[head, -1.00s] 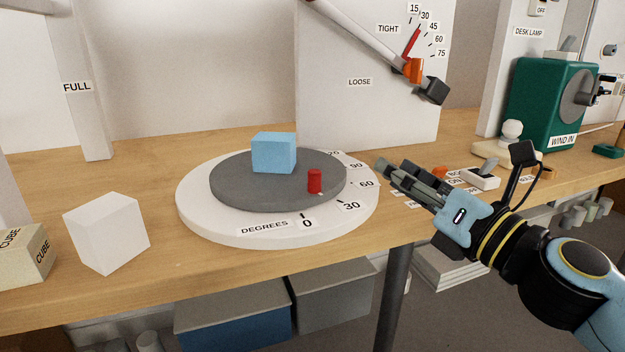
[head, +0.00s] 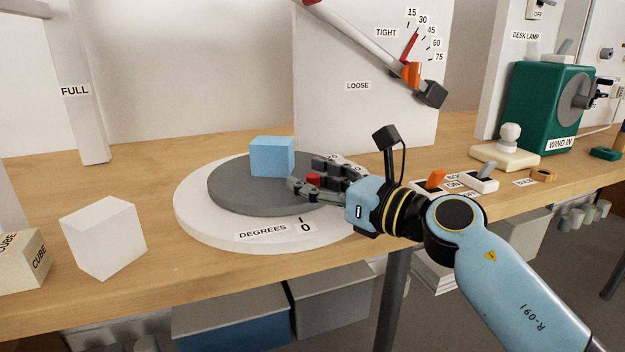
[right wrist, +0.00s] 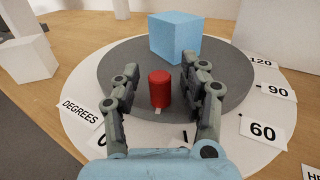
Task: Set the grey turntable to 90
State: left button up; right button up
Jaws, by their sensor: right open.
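The grey turntable (head: 235,198) sits on a white round base (head: 205,230) marked in degrees. A light blue cube (head: 272,156) stands on the grey disc toward the back. A red peg (head: 313,179) stands near the disc's front right edge; a small white mark at its foot shows in the right wrist view, near the 0 to 60 part of the scale. My right gripper (head: 306,178) is open with its fingers on either side of the red peg (right wrist: 160,88). In the right wrist view gaps show between peg and fingers. My left gripper is not in view.
A white cube (head: 105,238) and a tan box (head: 20,262) stand left of the turntable. A white panel with a lever (head: 375,52) rises behind. Switches (head: 480,182) and a green winder (head: 545,108) stand at the right.

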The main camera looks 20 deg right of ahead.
jog(key=shift+w, duration=0.1)
grip_shut()
jog(key=shift+a, duration=0.1)
dwell(0.5)
